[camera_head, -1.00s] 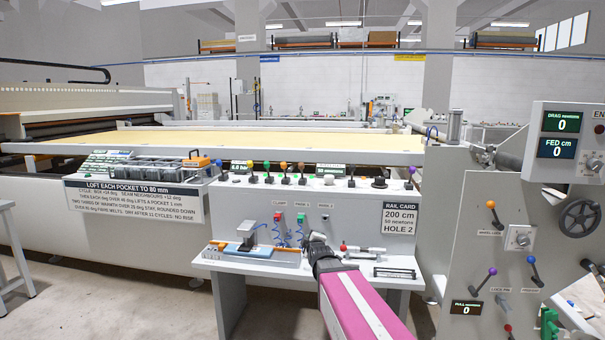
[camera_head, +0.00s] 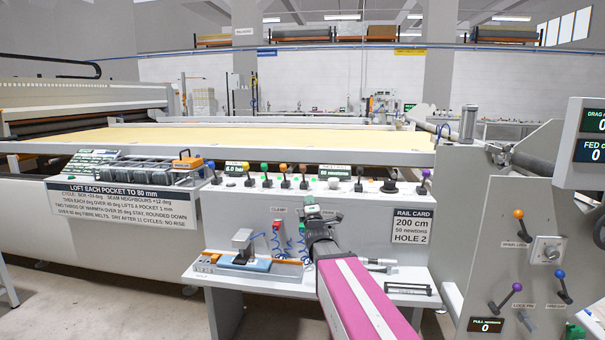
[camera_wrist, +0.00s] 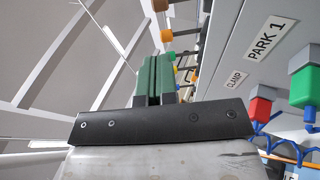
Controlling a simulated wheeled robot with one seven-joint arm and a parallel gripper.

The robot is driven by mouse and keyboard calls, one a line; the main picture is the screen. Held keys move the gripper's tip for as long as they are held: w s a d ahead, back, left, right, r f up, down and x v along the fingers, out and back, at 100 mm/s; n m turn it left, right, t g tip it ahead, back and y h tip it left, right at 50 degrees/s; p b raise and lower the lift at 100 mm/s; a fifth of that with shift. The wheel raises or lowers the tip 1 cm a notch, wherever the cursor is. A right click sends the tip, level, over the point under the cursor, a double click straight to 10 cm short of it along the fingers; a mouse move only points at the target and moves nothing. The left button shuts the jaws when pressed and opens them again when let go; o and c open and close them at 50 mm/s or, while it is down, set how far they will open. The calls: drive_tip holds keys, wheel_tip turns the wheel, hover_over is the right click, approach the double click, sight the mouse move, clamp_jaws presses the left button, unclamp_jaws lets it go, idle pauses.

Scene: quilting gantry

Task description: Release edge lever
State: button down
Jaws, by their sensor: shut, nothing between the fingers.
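A row of levers with coloured knobs runs along the top of the control console. They include a blue knob (camera_head: 211,164), a green knob (camera_head: 264,167) and a purple knob (camera_head: 426,173). I cannot read which one is the edge lever. My gripper (camera_head: 312,211) is in front of the console face, below the lever row, apart from the knobs. In the wrist view, its green fingers (camera_wrist: 154,80) are together and empty. An orange-brown knob (camera_wrist: 166,35) shows just beyond the fingertips, with more knobs behind, partly hidden.
A small shelf (camera_head: 225,278) with tools juts out below. A side panel (camera_head: 508,240) with more levers stands at right.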

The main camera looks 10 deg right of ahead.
drive_tip(key=shift+w+r, duration=0.15)
drive_tip(key=shift+w, duration=0.35)
drive_tip(key=shift+w, duration=0.1)
approach(304, 171)
drive_tip(key=x, duration=0.7)
drive_tip(key=shift+w+a+r, duration=0.1)
drive_tip(key=shift+w+r, duration=0.05)
drive_tip(key=shift+w, duration=0.1)
drive_tip(key=shift+r, duration=0.1)
